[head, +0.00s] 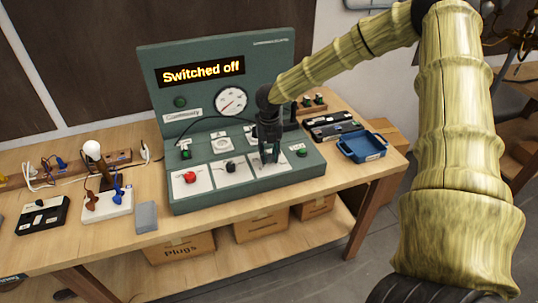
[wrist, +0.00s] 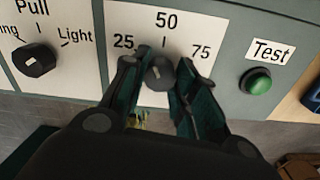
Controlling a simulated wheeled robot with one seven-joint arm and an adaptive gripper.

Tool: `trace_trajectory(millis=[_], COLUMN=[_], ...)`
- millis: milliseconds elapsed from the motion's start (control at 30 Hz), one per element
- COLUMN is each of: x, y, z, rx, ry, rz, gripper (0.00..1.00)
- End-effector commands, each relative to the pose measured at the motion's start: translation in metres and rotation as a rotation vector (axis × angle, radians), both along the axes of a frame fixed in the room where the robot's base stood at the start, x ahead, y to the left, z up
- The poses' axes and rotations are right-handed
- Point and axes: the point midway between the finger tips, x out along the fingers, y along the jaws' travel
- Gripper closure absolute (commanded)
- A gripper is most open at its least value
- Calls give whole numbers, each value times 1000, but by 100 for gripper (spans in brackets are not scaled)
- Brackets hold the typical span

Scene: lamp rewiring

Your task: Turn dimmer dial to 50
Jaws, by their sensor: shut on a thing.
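The dimmer dial (wrist: 160,73) is a dark round knob on a white plate marked 25, 50 and 75. Its short white mark points roughly up, towards the 50; the exact setting is hard to read. My gripper (wrist: 158,80) has a finger on each side of the dial and is closed on it. In the head view my gripper (head: 269,157) reaches down to the right-hand white plate of the green test console (head: 300,170) and hides the dial. The console's display (head: 200,72) reads "Switched off".
A green Test button (wrist: 258,82) is right of the dial, and a dark selector knob (wrist: 35,60) is left of it. A red knob (head: 190,177) is further left on the console. A blue tray (head: 362,145) stands to the right. A lamp (head: 94,152) stands left on the bench.

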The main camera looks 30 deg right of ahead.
Motion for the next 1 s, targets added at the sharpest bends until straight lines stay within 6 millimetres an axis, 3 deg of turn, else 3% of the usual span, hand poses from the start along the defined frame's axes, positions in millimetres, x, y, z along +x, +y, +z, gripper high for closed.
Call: trace_trajectory(millis=[500,1000], x=[1,1], y=[0,0], z=[1,1], rx=[-1,-1], ry=[-3,-2], rz=[-399,-518], gripper=[95,96])
